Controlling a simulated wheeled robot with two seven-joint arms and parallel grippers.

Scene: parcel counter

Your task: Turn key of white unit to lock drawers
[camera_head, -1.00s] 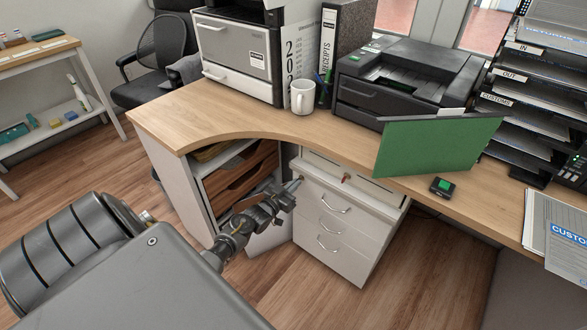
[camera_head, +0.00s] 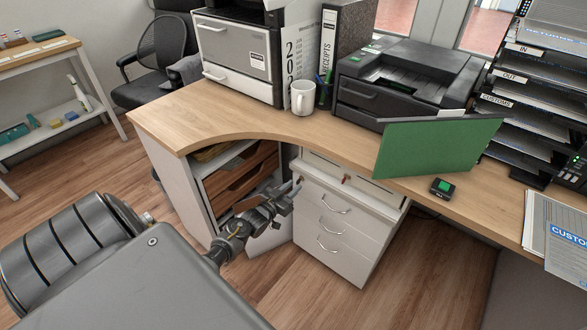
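The white unit (camera_head: 347,238) stands under the desk with several handled drawers, all of which look shut. A small reddish key (camera_head: 346,178) shows on its top front panel; its turn angle is too small to tell. My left gripper (camera_head: 296,186) is at the unit's upper left front corner, left of the key and apart from it. Its fingertips look parted with nothing between them. A small brownish spot (camera_head: 301,180) on the unit beside the fingertips is too small to identify. My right gripper is out of view.
The wooden desktop (camera_head: 215,118) overhangs the unit. An open shelf unit with brown trays (camera_head: 240,180) stands to its left, close behind my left forearm. A green panel (camera_head: 440,146) rises above the desk's front edge at right. The floor before the unit is clear.

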